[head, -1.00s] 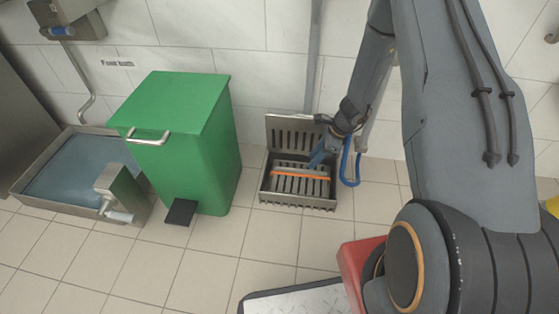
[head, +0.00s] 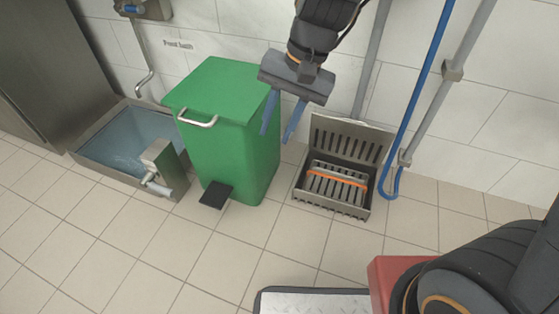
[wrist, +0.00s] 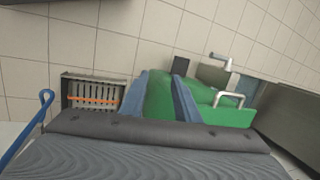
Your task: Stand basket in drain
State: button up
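The drain (head: 308,195) is a grey metal box in the floor by the wall, with its slotted lid (head: 347,138) raised against the wall. The basket (head: 335,184), a slotted grey metal piece with an orange band, sits inside the drain. In the wrist view the basket (wrist: 93,92) shows at the left, beside the fingers. My gripper (head: 279,137) is open and empty, in the air left of the drain and in front of the green bin. In the wrist view its two blue fingers stand apart over the bin.
The green pedal bin (head: 225,140) stands left of the drain. A foot bath (head: 120,147) with blue water lies further left. A blue hose (head: 425,90) and grey pipes run down the wall at the right. Tiled floor (head: 265,240) in front is clear.

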jog(key=s+r+n, duration=0.3)
jog(key=s+n, duration=0.1)
jog(key=s, duration=0.4)
jog(key=s+d+r+n+h, duration=0.1)
jog(key=s+r+n, duration=0.2)
jog(key=s+n, duration=0.2)
jog(key=s, duration=0.2)
jog(key=shift+s+r+t+h, duration=0.3)
jog(key=shift+s+r+t, duration=0.05)
jog(key=shift+r+t, duration=0.05)
jog(key=d+r+m+p, duration=0.2)
jog(key=d+r+p, duration=0.5)
jog(key=p, duration=0.5)
jog(key=d+r+m+h+p, duration=0.1)
jog(key=d+r+m+p, duration=0.1)
jog(key=d+r+p, duration=0.5)
jog(key=d+r+m+p, duration=0.2)
jog(key=d+r+p, duration=0.4)
jog(key=r+p, duration=0.8)
jog(key=p, duration=0.5)
jog(key=shift+d+r+m+h, duration=0.3)
jog(key=shift+d+r+h, duration=0.05)
jog(key=shift+d+h, duration=0.05)
jog(key=shift+o, duration=0.3)
